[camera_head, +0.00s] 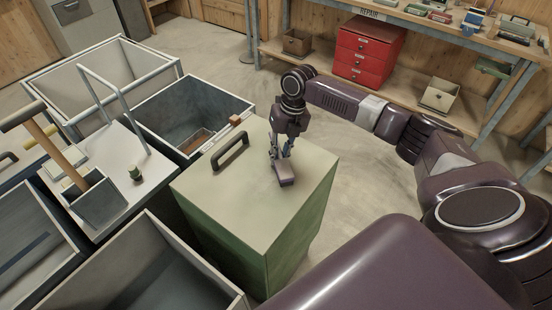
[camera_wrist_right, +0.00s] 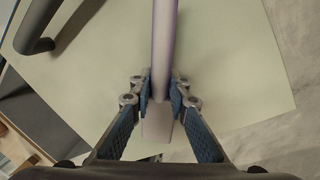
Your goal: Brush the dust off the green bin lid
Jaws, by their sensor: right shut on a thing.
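The green bin (camera_head: 300,245) stands in the middle of the head view. Its lid (camera_head: 240,205) has a pale, greyish-green top and a black handle (camera_head: 230,152) towards its left side. The lid also fills much of the right wrist view (camera_wrist_right: 235,65). My right gripper (camera_head: 283,152) is over the right part of the lid, shut on a greyish-purple brush (camera_head: 286,175) that points down at the lid. In the wrist view the brush (camera_wrist_right: 165,45) runs between the blue finger pads. I cannot tell whether it touches the lid. My left gripper is not in view.
Open grey bins (camera_head: 190,105) stand left of the green bin. A small brown block (camera_head: 235,120) lies near the lid's far left edge. A wooden-handled tool (camera_head: 55,145) stands in a box further left. A red drawer cabinet (camera_head: 365,50) sits on the bench shelf behind.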

